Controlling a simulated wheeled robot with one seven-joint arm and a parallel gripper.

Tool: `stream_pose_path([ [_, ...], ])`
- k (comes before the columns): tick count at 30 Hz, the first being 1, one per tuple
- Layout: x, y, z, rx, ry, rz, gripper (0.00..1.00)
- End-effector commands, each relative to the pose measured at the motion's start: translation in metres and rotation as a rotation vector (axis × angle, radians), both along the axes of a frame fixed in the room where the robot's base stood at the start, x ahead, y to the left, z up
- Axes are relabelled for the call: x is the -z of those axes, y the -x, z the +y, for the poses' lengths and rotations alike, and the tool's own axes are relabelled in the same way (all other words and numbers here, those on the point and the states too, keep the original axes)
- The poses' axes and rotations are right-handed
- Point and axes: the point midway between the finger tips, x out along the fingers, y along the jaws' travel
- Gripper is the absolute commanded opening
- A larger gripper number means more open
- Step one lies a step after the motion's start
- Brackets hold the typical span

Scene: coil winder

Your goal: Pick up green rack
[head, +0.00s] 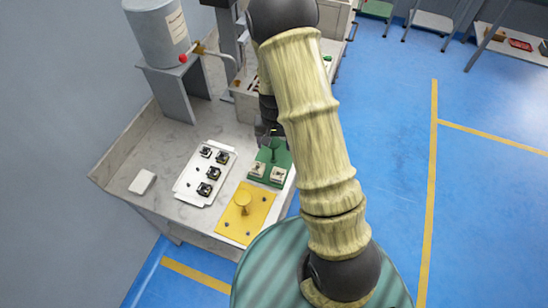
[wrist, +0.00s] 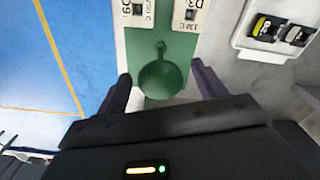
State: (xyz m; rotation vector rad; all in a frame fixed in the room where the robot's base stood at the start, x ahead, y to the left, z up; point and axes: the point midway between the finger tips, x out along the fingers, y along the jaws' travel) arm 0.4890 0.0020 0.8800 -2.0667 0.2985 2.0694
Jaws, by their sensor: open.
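The green rack (head: 284,157) lies on the worktop in the head view, right of the white tray, partly hidden by my arm. It has an upright green handle with a round knob (wrist: 160,78) and carries two pale labelled blocks (wrist: 190,15). My gripper (wrist: 160,70) is open in the wrist view, with one dark finger on each side of the knob. Gaps show between the fingers and the knob, and nothing is gripped. In the head view my gripper (head: 270,134) is above the rack's far end, and its fingers are hard to make out.
A white tray (head: 186,187) with several black parts lies left of the rack. A yellow plate (head: 234,227) with a knob lies in front. A white block (head: 142,182) sits at the left. A grey canister (head: 160,40) on a stand is at the back. Blue floor (head: 390,150) is clear at right.

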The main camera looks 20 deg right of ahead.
Motion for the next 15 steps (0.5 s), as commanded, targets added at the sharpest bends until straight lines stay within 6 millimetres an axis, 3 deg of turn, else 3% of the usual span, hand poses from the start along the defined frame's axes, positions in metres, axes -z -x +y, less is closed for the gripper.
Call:
stream_pose_path([
  [4, 0.0136, 0.0002, 0.0008, -0.001, -0.001, 0.001, 0.7],
  [15, 0.0147, -0.0001, 0.0028, -0.005, -0.001, -0.001, 0.7],
])
